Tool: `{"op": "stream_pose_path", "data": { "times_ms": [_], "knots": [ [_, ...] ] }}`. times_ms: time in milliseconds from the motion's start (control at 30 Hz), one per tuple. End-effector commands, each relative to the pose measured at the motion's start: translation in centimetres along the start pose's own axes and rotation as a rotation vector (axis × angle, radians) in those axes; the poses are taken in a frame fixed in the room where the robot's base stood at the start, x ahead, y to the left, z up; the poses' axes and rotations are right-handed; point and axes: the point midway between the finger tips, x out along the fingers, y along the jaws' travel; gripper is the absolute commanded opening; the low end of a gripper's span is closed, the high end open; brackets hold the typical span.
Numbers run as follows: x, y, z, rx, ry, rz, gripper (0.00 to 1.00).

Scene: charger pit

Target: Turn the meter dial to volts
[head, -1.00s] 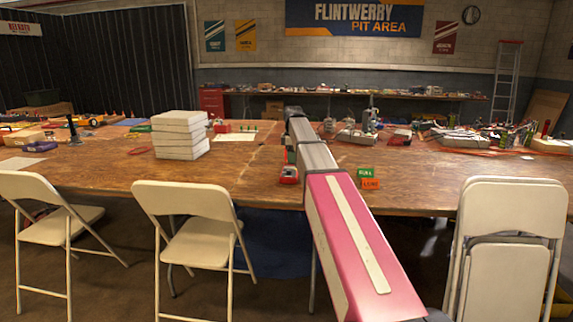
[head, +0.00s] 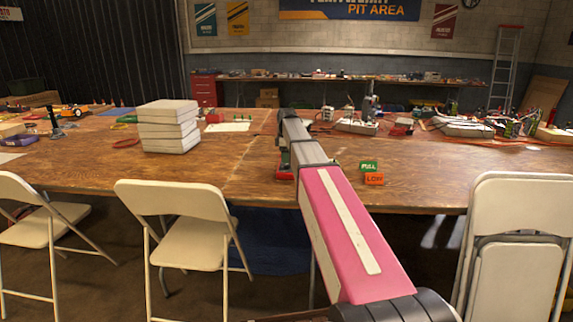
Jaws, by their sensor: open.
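My arm reaches forward over the table (head: 95,179), and its pink and grey links cover part of the tabletop. My gripper cannot be made out; the far end of the arm hides it. A small red thing (head: 284,174) sits on the table right beside the grey link, partly covered by it. I cannot tell whether it is the meter. No dial or dial marking can be read. A green card (head: 369,166) reading FULL and an orange card (head: 374,179) reading LOW are on the table right of my arm.
A stack of white boxes (head: 168,126) stands left of my arm. White folding chairs (head: 180,227) line the front edge, with folded ones (head: 517,235) at right. Power strips and cables (head: 465,128) clutter the back right. The table between boxes and arm is mostly clear.

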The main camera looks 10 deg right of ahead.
Motion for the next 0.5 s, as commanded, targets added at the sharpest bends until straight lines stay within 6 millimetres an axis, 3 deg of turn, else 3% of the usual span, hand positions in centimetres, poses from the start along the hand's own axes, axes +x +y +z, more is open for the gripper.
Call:
{"op": "stream_pose_path", "data": {
  "times_ms": [200, 500],
  "knots": [
    [2.7, 0.0, 0.0, 0.0, 0.0, -0.001, 0.53],
    [3.5, 0.0, 0.0, 0.0, 0.0, 0.001, 0.53]
  ]
}}
